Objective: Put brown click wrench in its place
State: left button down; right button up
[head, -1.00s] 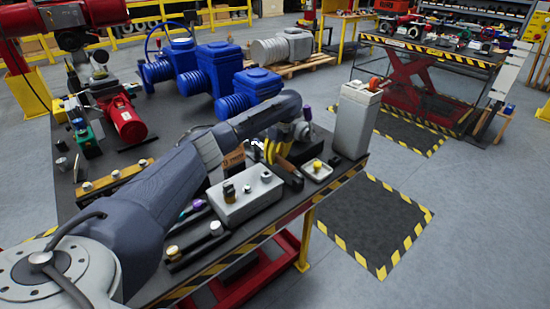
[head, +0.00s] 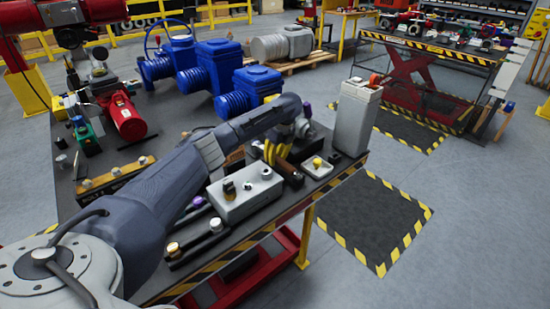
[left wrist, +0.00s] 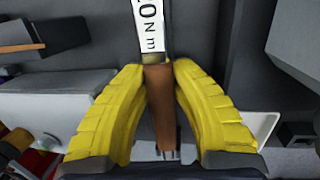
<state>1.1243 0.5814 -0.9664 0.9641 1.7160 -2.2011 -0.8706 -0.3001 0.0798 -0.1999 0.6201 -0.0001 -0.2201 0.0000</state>
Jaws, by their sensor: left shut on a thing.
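My left gripper (head: 274,154) has yellow fingers and is at the right part of the workbench, behind the grey box with knobs. In the left wrist view, its fingers (left wrist: 160,92) are shut around the brown handle of the click wrench (left wrist: 160,100). A white label reading "0 N m" (left wrist: 150,25) is on the wrench shaft beyond the fingers. In the head view, the brown wrench (head: 284,165) shows beside the fingers, partly hidden by them. I cannot tell whether it touches the bench. My right gripper is not in view.
A grey box with knobs (head: 243,197) stands in front of the gripper. A white tray (head: 323,172) with a yellow-topped item and a tall grey box (head: 355,118) are at the right. Blue valve actuators (head: 214,68) stand at the back, a red cylinder (head: 127,118) at left.

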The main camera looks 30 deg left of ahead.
pick_arm(q)
jog(key=shift+f, duration=0.15)
jog(key=c, duration=1.1)
grip_release()
notch_tip(320, 180, up, 12)
jog(key=w+d, duration=0.1)
jog(key=d, duration=0.1)
jog(key=shift+w, duration=0.2)
